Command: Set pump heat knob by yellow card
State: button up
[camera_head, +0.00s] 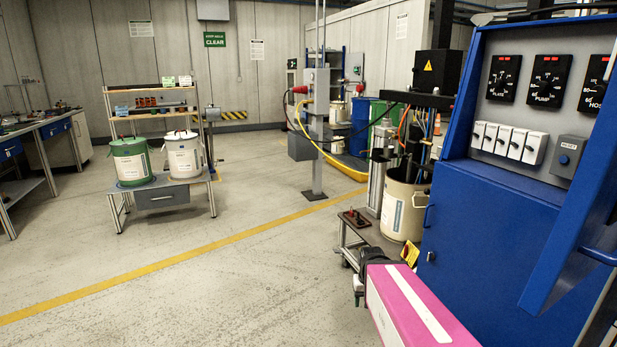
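The blue cabinet (480,200) stands at the right with a grey control panel. Three black dials with red digits sit in a row: PLATE (504,78), PUMP (546,80) and HOSE (596,84), the last cut by the frame edge. Their settings are too small to read surely. A small yellow card-like piece with dark marks (410,252) shows low at the cabinet's left edge; its text is unreadable. My pink arm reaches in from the bottom, below and left of the panel. The black end of my gripper (375,260) is beyond it; its fingers cannot be made out.
White switches (508,140) and a grey box (567,155) sit under the dials. A slanted blue frame (585,190) juts out at the right. A cream drum (402,208) and a low trolley (358,236) stand left of the cabinet.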

aim_at(542, 86)
jog(key=j+z, duration=0.1)
jog(key=z, duration=1.25)
